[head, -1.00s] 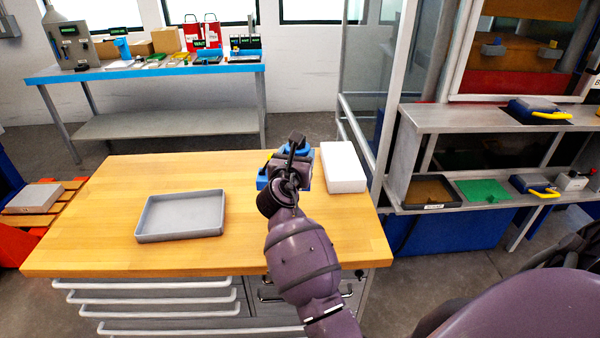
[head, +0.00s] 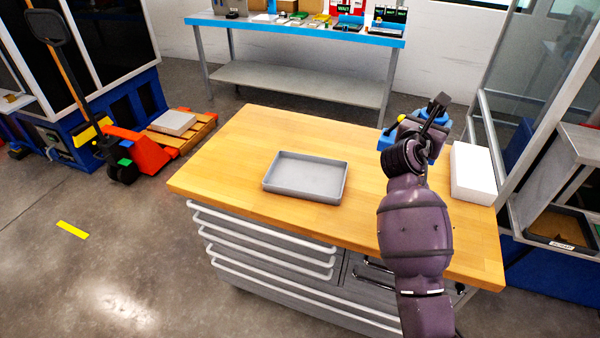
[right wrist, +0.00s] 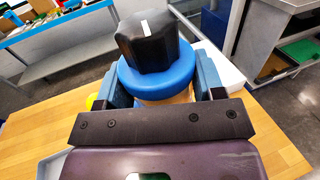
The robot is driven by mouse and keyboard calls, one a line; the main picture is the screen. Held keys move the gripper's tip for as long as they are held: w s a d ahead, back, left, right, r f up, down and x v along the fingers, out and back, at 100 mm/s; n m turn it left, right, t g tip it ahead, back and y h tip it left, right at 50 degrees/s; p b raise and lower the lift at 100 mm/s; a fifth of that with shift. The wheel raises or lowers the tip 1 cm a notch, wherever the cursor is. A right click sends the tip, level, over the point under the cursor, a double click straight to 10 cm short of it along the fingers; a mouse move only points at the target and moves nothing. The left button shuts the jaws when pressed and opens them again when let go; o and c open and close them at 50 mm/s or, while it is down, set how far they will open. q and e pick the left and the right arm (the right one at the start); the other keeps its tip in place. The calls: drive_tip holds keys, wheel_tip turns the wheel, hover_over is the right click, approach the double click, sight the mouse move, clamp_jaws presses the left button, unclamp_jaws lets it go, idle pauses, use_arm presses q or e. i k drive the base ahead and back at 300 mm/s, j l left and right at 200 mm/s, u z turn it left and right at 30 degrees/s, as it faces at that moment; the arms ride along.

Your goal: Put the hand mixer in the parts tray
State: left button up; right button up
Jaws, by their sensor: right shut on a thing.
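The parts tray looks to be the empty grey shallow tray (head: 305,194) on the wooden bench top, left of my right arm in the head view. My right gripper (head: 424,124) is over the back right of the bench. It is shut on a blue thing with a black ribbed knob, which I take for the hand mixer; it shows between the fingers in the right wrist view (right wrist: 148,82). In the head view my wrist hides most of it, and I cannot tell whether it touches the bench. My left gripper is not in view.
A white block (head: 473,168) stands on the bench (head: 240,150) just right of my right gripper. The bench top around the tray is clear. A blue-topped table (head: 300,27) with several items stands behind. An orange pallet truck (head: 140,150) is on the floor at left.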

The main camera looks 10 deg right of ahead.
sight(306, 179)
drive_tip(key=i+j, duration=0.15)
drive_tip(key=j, duration=0.2)
drive_tip(key=i+j, duration=0.2)
drive_tip(key=j, duration=0.15)
drive_tip(key=i+j, duration=0.15)
drive_tip(key=j, duration=0.15)
